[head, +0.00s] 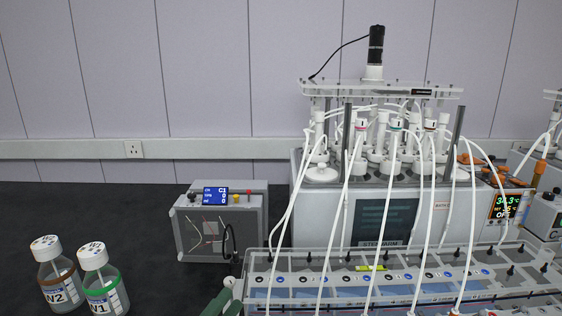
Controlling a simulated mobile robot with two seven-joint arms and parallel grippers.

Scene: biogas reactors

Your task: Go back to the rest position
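My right gripper is not in view.
Two bottles, N2 (58,283) and N1 (103,284), stand at the lower left. A small pump box (222,228) stands behind. The reactor bath (375,215) and the clear rack (290,262), with white tubes between them, fill the right. The dark bench (80,215) is clear at left.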

